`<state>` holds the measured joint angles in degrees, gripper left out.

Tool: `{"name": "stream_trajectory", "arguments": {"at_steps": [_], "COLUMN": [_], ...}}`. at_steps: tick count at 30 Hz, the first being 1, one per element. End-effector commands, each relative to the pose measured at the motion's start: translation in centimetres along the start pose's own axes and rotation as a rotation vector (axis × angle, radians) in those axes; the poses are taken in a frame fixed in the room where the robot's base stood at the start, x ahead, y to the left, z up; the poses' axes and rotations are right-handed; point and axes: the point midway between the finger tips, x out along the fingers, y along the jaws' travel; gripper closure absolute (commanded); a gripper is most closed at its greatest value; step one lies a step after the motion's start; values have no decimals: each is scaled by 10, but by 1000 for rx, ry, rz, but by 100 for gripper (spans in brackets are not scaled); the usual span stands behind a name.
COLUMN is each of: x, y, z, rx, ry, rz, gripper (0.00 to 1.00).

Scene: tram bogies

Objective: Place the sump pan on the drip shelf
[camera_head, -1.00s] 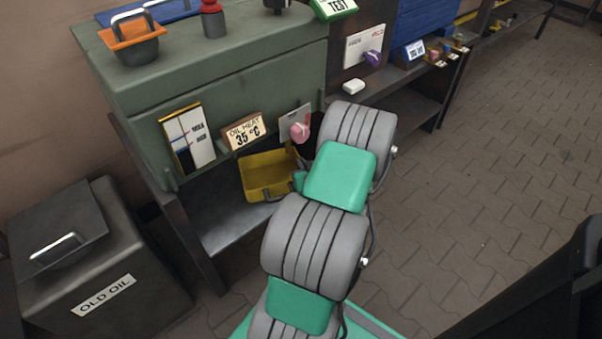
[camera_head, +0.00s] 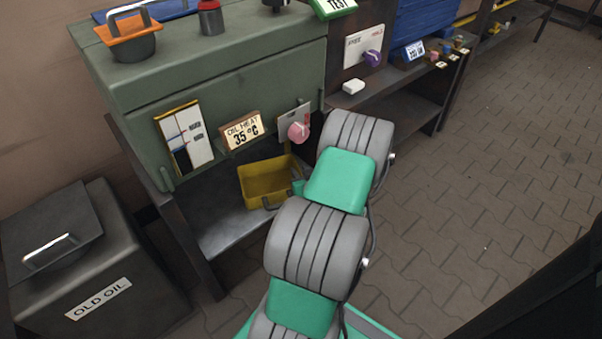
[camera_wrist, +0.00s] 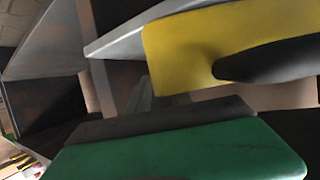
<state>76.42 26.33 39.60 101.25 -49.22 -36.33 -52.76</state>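The yellow sump pan (camera_head: 268,184) is under the front of the green machine, above or at the grey drip shelf (camera_head: 226,222). Whether its base touches the shelf cannot be told. A dark handle shows at its near side. My gripper (camera_head: 272,203) is at the pan's near right side, mostly hidden by my arm. The pan also fills the upper right of the wrist view (camera_wrist: 205,45), with a dark shape crossing its lower edge. The pan moves with my arm, so my gripper appears shut on it; the fingertips themselves are not clear.
A dark bin (camera_head: 95,265) labelled OLD OIL stands at the left. A pink knob (camera_head: 298,132) and an OIL HEAT sign (camera_head: 242,131) are just above the pan. Open paved floor lies to the right.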

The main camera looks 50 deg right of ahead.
Motion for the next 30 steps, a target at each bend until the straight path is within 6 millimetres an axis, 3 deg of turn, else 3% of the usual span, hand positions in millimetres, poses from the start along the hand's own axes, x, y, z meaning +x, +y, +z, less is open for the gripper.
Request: {"name": "stream_trajectory", "arguments": {"at_steps": [5,15,19,23,26,29,30], "x": [-17,-101,-117,-121,-113,-104,-104], "y": [2,2,1,-2,-26,-88,-120], "z": [-3,-4,-2,-3,-10,-21,-25], "rx": [4,5,2,-2,-30,-95,-130], "ry": [-2,0,-1,-1,-26,-113,-167], "rz": [3,6,3,-5,-82,-261,-346], "gripper": [75,75,75,75,75,75,75]}}
